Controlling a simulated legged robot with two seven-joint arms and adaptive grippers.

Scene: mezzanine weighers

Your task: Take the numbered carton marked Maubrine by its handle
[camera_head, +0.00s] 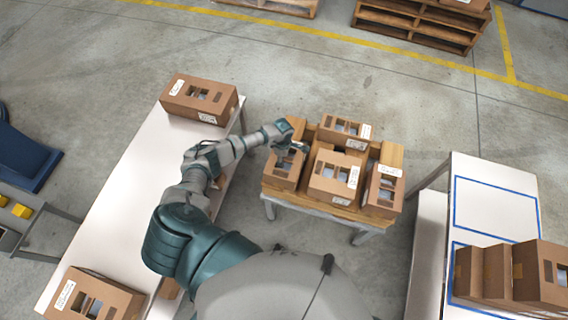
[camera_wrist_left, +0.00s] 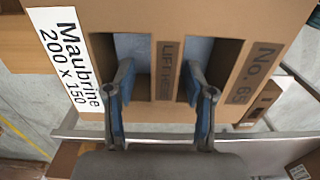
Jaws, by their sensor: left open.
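The brown carton marked Maubrine (camera_wrist_left: 225,14) fills much of the left wrist view, with a white label reading Maubrine 200 x 150 and a printed No. 65. Its handle is a cardboard strip marked LIFT HERE (camera_wrist_left: 167,82) between two cut-outs. My left gripper (camera_wrist_left: 158,70) is open, one finger over each cut-out, the strip between them. I cannot tell how deep the fingertips reach. In the head view my left gripper (camera_head: 291,147) is at the leftmost carton (camera_head: 283,173) on the low stand, partly covering it. My right gripper is not in view.
Several similar cartons crowd the low stand (camera_head: 367,225), close beside this one. A long white table (camera_head: 125,200) at left holds cartons at both ends. A blue-marked white table (camera_head: 497,208) at right holds more cartons (camera_head: 510,272). Pallets (camera_head: 425,20) stand behind; the floor between is clear.

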